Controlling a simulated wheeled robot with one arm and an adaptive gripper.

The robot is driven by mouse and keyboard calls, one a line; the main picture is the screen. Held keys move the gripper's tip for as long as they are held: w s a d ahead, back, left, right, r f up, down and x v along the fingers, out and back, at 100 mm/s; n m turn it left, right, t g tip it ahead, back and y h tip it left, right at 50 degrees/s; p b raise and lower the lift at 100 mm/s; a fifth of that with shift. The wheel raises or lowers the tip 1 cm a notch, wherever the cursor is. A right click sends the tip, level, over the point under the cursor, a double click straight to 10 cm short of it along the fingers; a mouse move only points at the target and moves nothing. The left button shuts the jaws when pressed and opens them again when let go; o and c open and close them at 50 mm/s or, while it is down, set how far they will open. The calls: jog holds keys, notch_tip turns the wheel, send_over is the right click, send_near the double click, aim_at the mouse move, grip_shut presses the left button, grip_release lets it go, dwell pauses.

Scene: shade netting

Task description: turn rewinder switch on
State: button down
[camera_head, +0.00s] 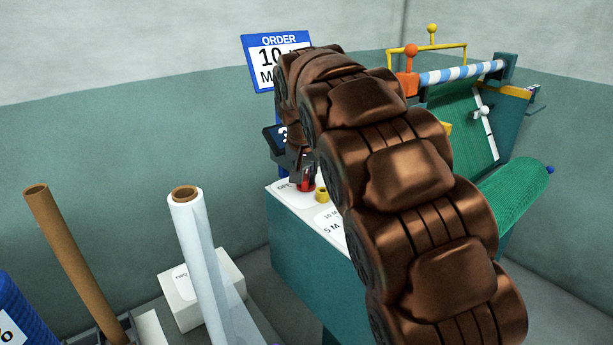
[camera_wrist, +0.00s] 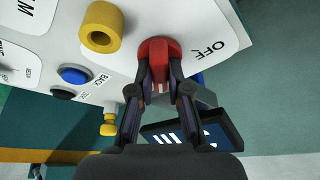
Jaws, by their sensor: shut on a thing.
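The rewinder switch is a red knob (camera_wrist: 158,52) on a white panel (camera_wrist: 128,25), with "OFF" printed beside it in the wrist view. My gripper (camera_wrist: 159,78) is shut on the red knob, with one finger on each side of it. In the head view the red knob (camera_head: 306,184) shows just below my gripper (camera_head: 300,168), at the left end of the machine's top. My brown arm hides much of the machine in the head view. The far side of the knob and any "ON" label are not clearly visible.
A yellow ring-shaped part (camera_wrist: 101,27) and a blue button (camera_wrist: 74,75) sit on the panel near the knob. A dark display (camera_wrist: 195,133) is close by my fingers. Green netting (camera_head: 470,125) is on the machine. A brown tube (camera_head: 70,255) and a white roll (camera_head: 200,250) stand at left.

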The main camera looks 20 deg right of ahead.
dwell(0.4)
jog(key=c, duration=1.1)
grip_release()
jog(key=shift+r, duration=0.1)
jog(key=v, duration=1.1)
jog(key=shift+s+a+r, duration=0.15)
jog(key=shift+a+r, duration=0.05)
jog(key=shift+r, duration=0.15)
